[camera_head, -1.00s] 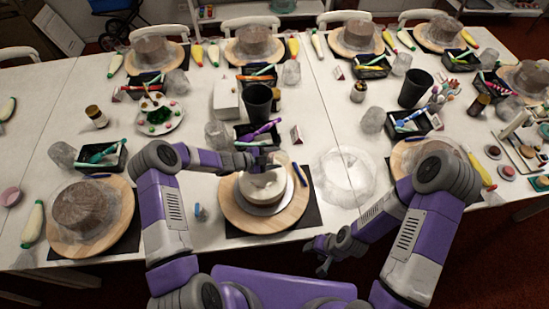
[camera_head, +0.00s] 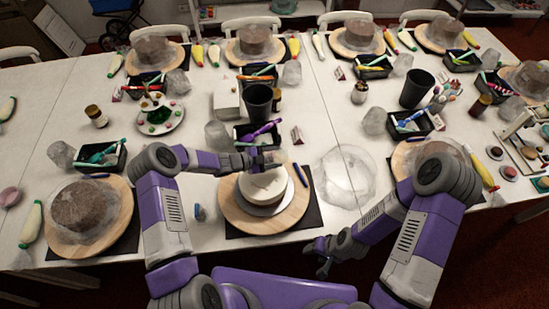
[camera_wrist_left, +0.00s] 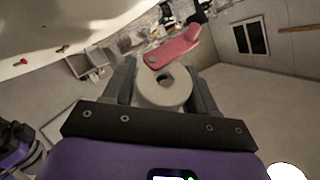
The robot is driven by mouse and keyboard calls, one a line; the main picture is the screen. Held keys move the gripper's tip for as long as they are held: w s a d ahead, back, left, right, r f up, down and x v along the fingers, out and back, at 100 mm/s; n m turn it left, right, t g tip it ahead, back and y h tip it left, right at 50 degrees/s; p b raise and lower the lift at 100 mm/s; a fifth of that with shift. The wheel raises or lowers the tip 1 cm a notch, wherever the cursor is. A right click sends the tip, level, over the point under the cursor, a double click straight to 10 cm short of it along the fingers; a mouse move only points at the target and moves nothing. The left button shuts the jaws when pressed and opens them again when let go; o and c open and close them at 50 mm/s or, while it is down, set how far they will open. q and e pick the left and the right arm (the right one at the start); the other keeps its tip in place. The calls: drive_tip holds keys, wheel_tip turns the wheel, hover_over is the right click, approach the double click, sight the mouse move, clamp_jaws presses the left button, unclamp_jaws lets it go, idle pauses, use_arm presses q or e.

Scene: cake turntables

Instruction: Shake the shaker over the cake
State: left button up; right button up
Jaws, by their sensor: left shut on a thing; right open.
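A cake with a pale top (camera_head: 264,186) sits on a round wooden turntable (camera_head: 236,215) at the front middle of the table. My left gripper (camera_head: 270,159) is above the far edge of the cake, its fingers small and partly hidden in the head view. In the left wrist view, my left gripper (camera_wrist_left: 163,92) is shut on a pale round thing with a hole in its end, which looks like the shaker (camera_wrist_left: 160,98). I cannot see any powder falling. My right gripper (camera_head: 323,258) is open and empty, low in front of the table edge.
A black cup (camera_head: 257,102) and a black tray of tools (camera_head: 245,136) stand behind the cake. A clear bowl-like thing (camera_head: 344,176) is to its right. A brown cake (camera_head: 84,207) on another turntable is at the left.

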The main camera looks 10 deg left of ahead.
idle(0.3)
use_arm(q)
drive_tip(key=shift+d+r, duration=0.25)
drive_tip(key=shift+r, duration=0.05)
drive_tip(key=shift+a+f, duration=0.25)
drive_tip(key=shift+f, duration=0.05)
drive_tip(key=shift+r+n+h+b, duration=0.15)
drive_tip(key=shift+n+h+b, duration=0.15)
drive_tip(key=shift+h+b, duration=0.2)
drive_tip(key=shift+d+r+p, duration=0.45)
drive_tip(key=shift+r+p, duration=0.1)
drive_tip(key=shift+a+f+b, duration=0.5)
drive_tip(key=shift+f+b, duration=0.15)
drive_tip(key=shift+b, duration=0.05)
drive_tip(key=shift+w+r, duration=0.1)
